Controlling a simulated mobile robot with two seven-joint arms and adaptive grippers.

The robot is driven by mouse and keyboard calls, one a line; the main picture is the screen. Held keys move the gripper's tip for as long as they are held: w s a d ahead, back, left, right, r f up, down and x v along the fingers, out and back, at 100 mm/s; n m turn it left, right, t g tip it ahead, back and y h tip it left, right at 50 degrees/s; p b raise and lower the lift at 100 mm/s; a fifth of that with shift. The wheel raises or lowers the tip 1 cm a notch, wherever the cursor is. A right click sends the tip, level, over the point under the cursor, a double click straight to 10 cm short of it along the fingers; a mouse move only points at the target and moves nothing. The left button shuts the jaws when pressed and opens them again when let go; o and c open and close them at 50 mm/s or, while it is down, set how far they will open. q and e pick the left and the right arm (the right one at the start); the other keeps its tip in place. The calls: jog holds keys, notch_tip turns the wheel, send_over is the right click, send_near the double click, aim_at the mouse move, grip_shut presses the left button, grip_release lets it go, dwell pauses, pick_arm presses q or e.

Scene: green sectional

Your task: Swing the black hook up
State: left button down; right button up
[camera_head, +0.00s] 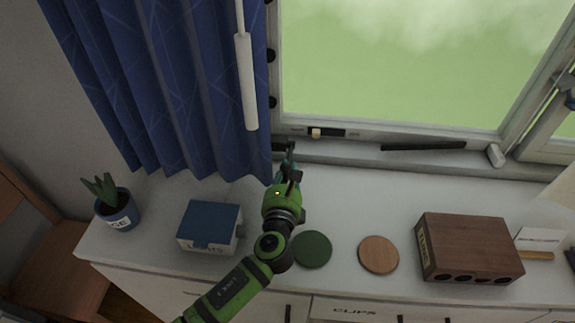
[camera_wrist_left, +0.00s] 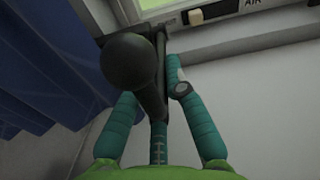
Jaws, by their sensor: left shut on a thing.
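The black hook (camera_head: 283,146) is at the lower left of the window frame, beside the blue curtain. Most of it is hidden behind my left gripper (camera_head: 287,170) in the head view. In the left wrist view the black hook (camera_wrist_left: 133,62) shows large, with a rounded, bulbous end toward the camera and a flat dark part behind it against the frame. The teal fingers of my left gripper (camera_wrist_left: 155,105) lie on both sides of it, shut on it. How far the hook is turned is hard to tell. My right gripper is not in view.
The blue curtain (camera_head: 165,80) and a white rod (camera_head: 247,80) hang close by on the left. A blue-lidded box (camera_head: 208,226), green coaster (camera_head: 313,249), wooden coaster (camera_head: 378,254), brown wooden block (camera_head: 468,247) and potted plant (camera_head: 116,210) stand on the white cabinet top.

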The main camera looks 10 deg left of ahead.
pick_arm(q)
jog(key=shift+w+r+g+p, duration=0.15)
jog(key=shift+r+g+p, duration=0.65)
jog(key=shift+p, duration=1.6)
jog(key=shift+w+r+g+p, duration=0.15)
jog(key=shift+r+g+p, duration=0.6)
jog(key=shift+p, duration=1.65)
jog(key=shift+w+r+g+p, duration=0.2)
jog(key=shift+r+g+p, duration=0.15)
jog(key=shift+w+r+g, duration=0.45)
jog(key=shift+r+g, duration=0.3)
jog(key=shift+g, duration=0.45)
